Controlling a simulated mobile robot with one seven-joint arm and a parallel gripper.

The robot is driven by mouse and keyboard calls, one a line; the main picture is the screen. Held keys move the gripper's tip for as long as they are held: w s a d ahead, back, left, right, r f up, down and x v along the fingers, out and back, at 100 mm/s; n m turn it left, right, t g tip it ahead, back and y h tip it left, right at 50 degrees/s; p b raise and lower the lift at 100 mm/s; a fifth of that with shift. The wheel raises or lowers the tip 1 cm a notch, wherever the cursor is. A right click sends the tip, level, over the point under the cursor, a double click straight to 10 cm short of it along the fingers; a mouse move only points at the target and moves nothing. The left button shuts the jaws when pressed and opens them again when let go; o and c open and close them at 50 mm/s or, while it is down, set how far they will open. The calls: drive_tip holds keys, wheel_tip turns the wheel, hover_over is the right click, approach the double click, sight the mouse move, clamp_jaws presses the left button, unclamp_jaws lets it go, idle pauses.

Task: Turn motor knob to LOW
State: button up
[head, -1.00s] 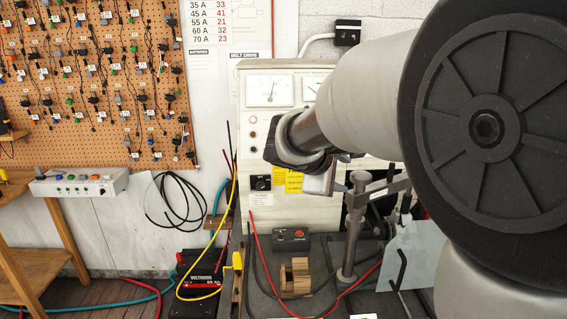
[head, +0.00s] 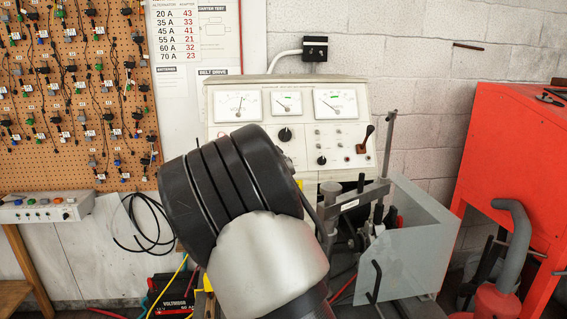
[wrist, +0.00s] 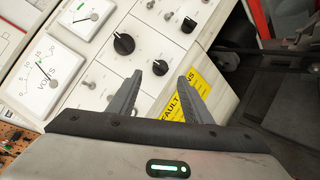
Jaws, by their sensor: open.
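The grey tester panel (head: 260,90) carries several black knobs. No label naming the motor knob is readable. A large knob (head: 285,134) sits below the meters and shows in the wrist view (wrist: 124,44). A smaller knob (head: 321,160) is lower right of it, also in the wrist view (wrist: 189,25). Another small knob (wrist: 160,67) appears between my gripper's fingertips in the wrist view; contact cannot be judged. My gripper (wrist: 160,75) is open, fingers pointing at the panel. In the head view, my arm hides the gripper and lower left panel.
A yellow label (wrist: 195,95) lies beside the right finger. A lever (head: 365,140) stands at the panel's right. A red cabinet (head: 520,150) is at right; a pegboard (head: 75,100) hangs left.

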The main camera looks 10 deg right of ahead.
drive_tip(key=p+x, duration=0.1)
drive_tip(key=x, duration=0.5)
drive_tip(key=shift+w, duration=0.1)
drive_tip(key=shift+c, duration=0.4)
drive_tip(key=c, duration=1)
drive_tip(key=shift+o, duration=0.2)
drive_tip(key=shift+r+p, duration=0.15)
drive_tip(key=shift+p, duration=0.25)
drive_tip(key=shift+w+d+r+m+g+y+p, duration=0.2)
drive_tip(key=shift+m+g+p, duration=0.75)
drive_tip(key=shift+m+p, duration=0.8)
drive_tip(key=shift+w+a+r+m+g+y+p, duration=0.1)
drive_tip(key=shift+r+m+g+y+p, duration=0.2)
drive_tip(key=shift+m+g+p, duration=1.05)
drive_tip(key=shift+w+r+m+g+y+p, duration=0.15)
drive_tip(key=shift+m+g+y+p, duration=0.25)
drive_tip(key=shift+m+p, duration=1.75)
drive_tip(key=shift+f+m+b, duration=0.1)
drive_tip(key=shift+m+b, duration=0.2)
drive_tip(key=shift+m, duration=0.05)
